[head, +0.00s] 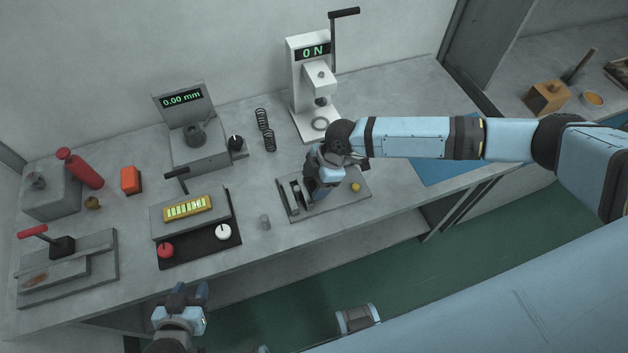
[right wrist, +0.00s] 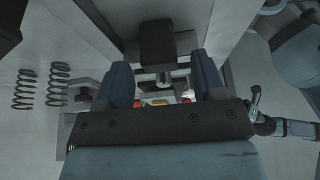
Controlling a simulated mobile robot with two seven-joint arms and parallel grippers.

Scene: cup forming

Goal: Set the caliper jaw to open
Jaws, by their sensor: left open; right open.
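A grey plate fixture (head: 335,207) with dark upright jaw-like blocks (head: 294,192) and a small yellow knob (head: 356,187) lies on the bench; I cannot tell for sure that it is the caliper. My right gripper (head: 316,190) points down over this fixture and hides its middle. In the right wrist view, its two blue fingers (right wrist: 163,82) stand apart, with a dark block (right wrist: 157,42) and a small silver cylinder showing between and beyond them. I cannot tell whether they touch it. A gauge (head: 184,98) reads 0.00 mm. My left gripper (head: 181,294) is open and empty before the bench's front edge.
A white press (head: 297,97) reading 0 N stands behind the fixture, with springs (head: 265,130) to its left. A black panel (head: 200,246) has red and white knobs. A blue mat (head: 440,170) lies at right.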

